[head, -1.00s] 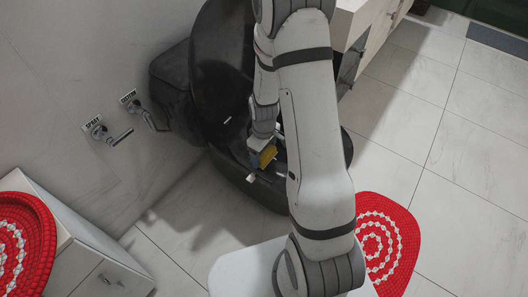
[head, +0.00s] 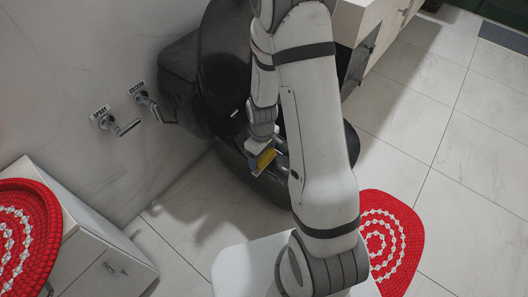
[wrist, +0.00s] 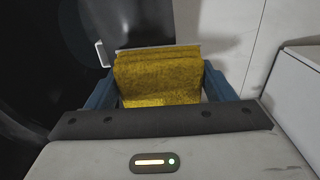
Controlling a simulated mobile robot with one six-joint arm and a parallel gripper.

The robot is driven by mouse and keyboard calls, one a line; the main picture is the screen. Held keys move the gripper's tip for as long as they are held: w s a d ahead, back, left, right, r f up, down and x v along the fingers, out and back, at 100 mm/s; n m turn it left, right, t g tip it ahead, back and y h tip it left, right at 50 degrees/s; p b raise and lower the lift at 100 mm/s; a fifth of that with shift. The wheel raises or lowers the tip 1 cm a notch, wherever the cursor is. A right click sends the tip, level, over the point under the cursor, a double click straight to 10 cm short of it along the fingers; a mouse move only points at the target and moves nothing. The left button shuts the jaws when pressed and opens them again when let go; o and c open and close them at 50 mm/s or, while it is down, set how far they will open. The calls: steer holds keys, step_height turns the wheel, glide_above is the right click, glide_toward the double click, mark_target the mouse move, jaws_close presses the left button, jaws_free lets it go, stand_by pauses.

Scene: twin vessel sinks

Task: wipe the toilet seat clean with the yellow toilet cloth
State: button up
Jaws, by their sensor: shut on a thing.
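The black toilet (head: 228,60) stands against the wall with its lid raised. The dark seat and bowl area (head: 232,165) shows left of my arm; my arm hides much of it. My gripper (head: 265,160) is over the front left part of the bowl, shut on the yellow cloth (head: 267,157). In the wrist view the cloth (wrist: 158,75) hangs spread between the blue fingers of my gripper (wrist: 160,62). A black surface, likely the toilet, fills the left of that view. I cannot tell whether the cloth touches the seat. No dirt can be made out.
A white cabinet (head: 85,235) with a red mat (head: 35,195) is at lower left. Another red mat (head: 405,235) lies on the floor. Open tiles are at right.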

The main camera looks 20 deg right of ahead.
steer(key=shift+s+r+p, duration=0.1)
steer(key=shift+r+p, duration=0.65)
steer(key=shift+r, duration=0.15)
step_height(320, 180, up, 9)
steer(key=p, duration=0.6)
steer(key=shift+p, duration=0.4)
steer(key=shift+f, duration=0.1)
